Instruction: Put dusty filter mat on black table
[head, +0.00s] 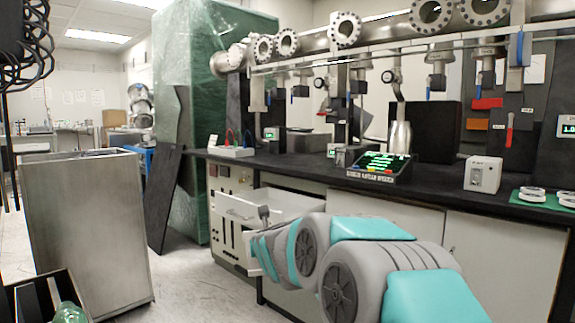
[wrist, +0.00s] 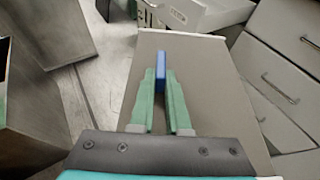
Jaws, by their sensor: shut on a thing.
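My gripper (wrist: 160,78) has green fingers and is shut on a narrow blue thing (wrist: 160,60) at its tips in the wrist view. I cannot tell whether this blue thing is part of the dusty filter mat. A broad, flat grey-brown panel (wrist: 205,85) with a pale far edge lies behind the fingers; I cannot tell what it is. No filter mat is clear in the head view, where my arm hides much of the cabinet front. The long black worktop (head: 430,190), the only black table surface I see, runs along the right.
An open drawer (head: 240,212) sticks out below the worktop. A metal bin (head: 85,225) stands left, and a dark board (head: 160,205) leans near a green-wrapped crate (head: 200,100). The worktop holds a display console (head: 380,168) and a white box (head: 482,175), with bare patches between.

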